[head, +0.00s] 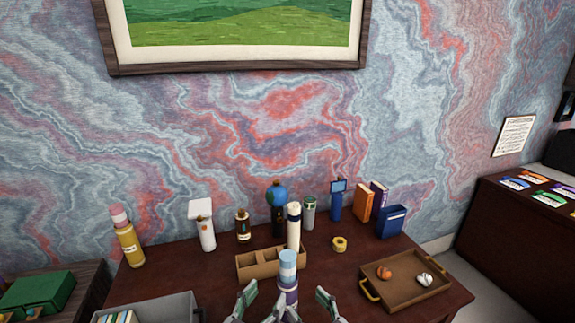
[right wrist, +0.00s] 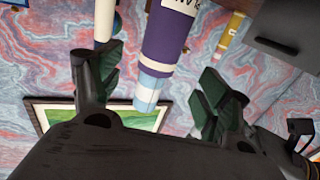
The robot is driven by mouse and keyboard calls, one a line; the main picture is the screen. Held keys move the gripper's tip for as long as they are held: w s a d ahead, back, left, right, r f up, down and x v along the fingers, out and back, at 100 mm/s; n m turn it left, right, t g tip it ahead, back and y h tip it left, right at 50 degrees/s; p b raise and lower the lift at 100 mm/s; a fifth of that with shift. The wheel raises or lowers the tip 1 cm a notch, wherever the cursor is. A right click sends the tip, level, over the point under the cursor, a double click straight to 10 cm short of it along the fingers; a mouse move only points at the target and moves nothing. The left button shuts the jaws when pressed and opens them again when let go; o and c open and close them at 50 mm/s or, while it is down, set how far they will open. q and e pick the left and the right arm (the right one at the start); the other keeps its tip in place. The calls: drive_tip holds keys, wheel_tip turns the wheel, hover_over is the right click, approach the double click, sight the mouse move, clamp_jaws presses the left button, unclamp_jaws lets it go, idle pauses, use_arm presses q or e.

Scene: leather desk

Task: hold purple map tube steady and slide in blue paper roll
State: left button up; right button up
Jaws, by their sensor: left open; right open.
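The purple map tube (head: 289,297) stands upright at the front middle of the desk. It also shows in the right wrist view (right wrist: 165,38), which is upside down. The blue paper roll (head: 287,264), light blue with a white band, is in line with the tube and sticks out of its upper end; it also shows in the right wrist view (right wrist: 149,90). My left gripper (head: 260,297) is open, left of the tube. My right gripper (head: 308,299) is open at the tube's right; its fingers (right wrist: 155,85) appear either side of the roll, with no clear contact. The tube's lower end is hidden.
A cardboard organizer (head: 246,268) is just behind, with a cream and navy tube (head: 294,232) standing by it. A brown tray (head: 413,297) with two balls is at right, a grey box (head: 180,306) at front left. Yellow tape (head: 339,244) and several bottles and books stand at the back.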

drive_tip(key=shift+v, duration=1.6)
use_arm(q)
drive_tip(key=shift+s+d, duration=0.1)
use_arm(e)
drive_tip(key=shift+s+d, duration=0.1)
